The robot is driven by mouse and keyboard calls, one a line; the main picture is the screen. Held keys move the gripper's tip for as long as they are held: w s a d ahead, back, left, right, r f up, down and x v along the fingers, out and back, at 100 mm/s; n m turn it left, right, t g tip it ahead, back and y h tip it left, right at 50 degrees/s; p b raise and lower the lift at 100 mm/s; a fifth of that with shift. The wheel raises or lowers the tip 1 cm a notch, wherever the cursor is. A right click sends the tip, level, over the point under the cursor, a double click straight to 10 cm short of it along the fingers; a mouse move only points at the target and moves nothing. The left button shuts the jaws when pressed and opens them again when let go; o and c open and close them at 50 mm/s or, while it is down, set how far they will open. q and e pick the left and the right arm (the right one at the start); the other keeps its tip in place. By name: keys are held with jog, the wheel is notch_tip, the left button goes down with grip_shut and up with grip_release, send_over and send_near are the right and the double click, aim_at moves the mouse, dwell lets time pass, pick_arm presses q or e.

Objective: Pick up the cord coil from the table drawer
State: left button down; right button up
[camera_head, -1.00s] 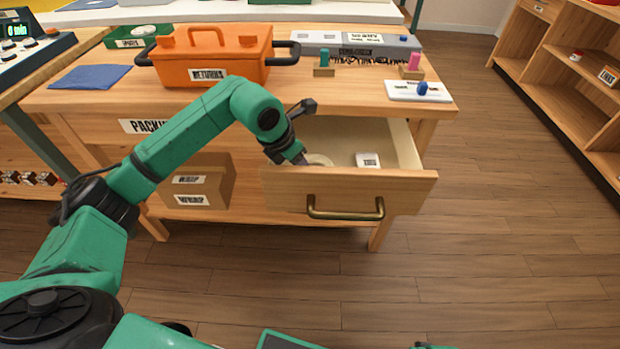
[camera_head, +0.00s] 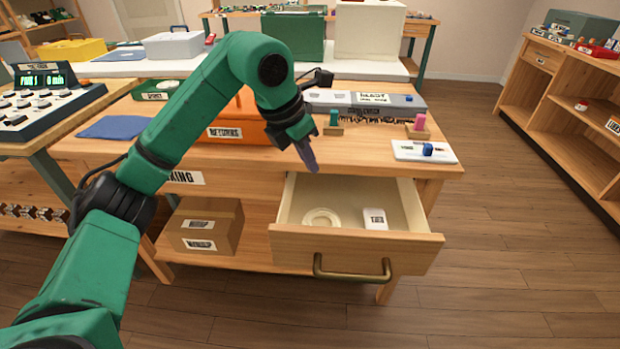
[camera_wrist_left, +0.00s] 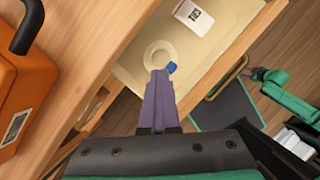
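The cord coil, a cream ring (camera_head: 322,218), lies flat on the left side of the open drawer's floor (camera_head: 352,207). It also shows in the wrist view (camera_wrist_left: 160,49), just past my left fingertips. My left gripper (camera_head: 311,167) is above the drawer's back left part, pointing down, apart from the coil. Its purple fingers (camera_wrist_left: 158,98) look closed together. A small blue piece (camera_wrist_left: 172,67) shows at their tip; I cannot tell what it belongs to. My right arm's end (camera_wrist_left: 257,74) seems to show small in the wrist view; its fingers are unclear.
A white labelled box (camera_head: 375,219) lies right of the coil. The drawer front with brass handle (camera_head: 352,275) sticks out from the workbench. An orange case (camera_head: 238,130) stands on the bench behind my left arm. A grey device (camera_head: 365,102) and white switch plate (camera_head: 424,151) are on top.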

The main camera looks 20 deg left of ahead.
pick_arm(q)
jog(key=shift+r, duration=0.3)
jog(key=c, duration=1.6)
grip_release()
jog(key=shift+c, duration=1.6)
grip_release()
